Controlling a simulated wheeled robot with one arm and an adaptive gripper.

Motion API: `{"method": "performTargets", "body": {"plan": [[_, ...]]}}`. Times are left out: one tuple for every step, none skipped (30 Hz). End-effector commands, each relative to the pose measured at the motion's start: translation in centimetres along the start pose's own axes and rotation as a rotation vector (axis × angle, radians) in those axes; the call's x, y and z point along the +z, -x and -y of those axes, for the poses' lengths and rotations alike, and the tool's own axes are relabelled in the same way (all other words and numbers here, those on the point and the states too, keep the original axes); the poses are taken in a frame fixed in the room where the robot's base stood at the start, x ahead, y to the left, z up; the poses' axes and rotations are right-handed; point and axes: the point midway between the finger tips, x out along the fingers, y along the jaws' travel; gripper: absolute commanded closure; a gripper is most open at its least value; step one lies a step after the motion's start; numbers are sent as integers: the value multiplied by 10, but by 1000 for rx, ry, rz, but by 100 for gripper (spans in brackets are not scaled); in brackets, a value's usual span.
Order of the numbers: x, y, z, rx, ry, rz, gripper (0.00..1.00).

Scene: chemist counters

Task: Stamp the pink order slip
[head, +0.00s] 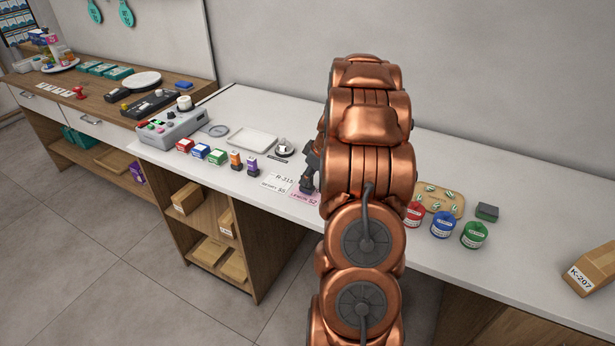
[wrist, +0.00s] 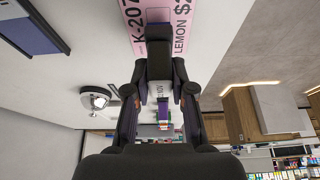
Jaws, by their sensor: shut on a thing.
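The pink order slip (head: 304,198) lies near the front edge of the white counter, partly hidden by my arm, with "LEMON" readable. In the wrist view the slip (wrist: 182,14) shows at the top, with "K-207" and "LEMON" on it. My gripper (head: 309,174) is at the slip and pointing down, partly behind my arm. In the wrist view my gripper (wrist: 159,72) is shut on a dark, block-like thing (wrist: 158,48), likely a stamp, whose far end overlaps the slip's edge. I cannot tell whether it touches the paper.
A white slip (head: 280,182) marked R-315 lies left of the pink one. Small orange (head: 235,159) and purple (head: 252,164) items and coloured boxes (head: 201,151) stand further left. A white tray (head: 253,141) and a round device (head: 284,148) are behind. Coloured jars (head: 443,224) stand right.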

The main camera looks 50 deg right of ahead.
Motion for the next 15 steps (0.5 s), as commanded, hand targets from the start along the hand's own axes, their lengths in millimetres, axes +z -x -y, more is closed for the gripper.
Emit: {"method": "performTargets", "body": {"plan": [[0,0,0,1,0,0,99],[0,0,0,0,0,0,99],[0,-1,0,0,0,0,99],[0,-1,0,0,0,0,99],[1,-1,0,0,0,0,99],[1,-2,0,0,0,0,99],[1,-2,0,0,0,0,99],[1,-2,0,0,0,0,99],[1,-3,0,0,0,0,99],[1,-3,0,0,0,0,99],[1,-3,0,0,0,0,99],[2,-4,0,0,0,0,99],[2,-4,0,1,0,0,99],[2,-4,0,0,0,0,99],[2,-4,0,1,0,0,99]]}}
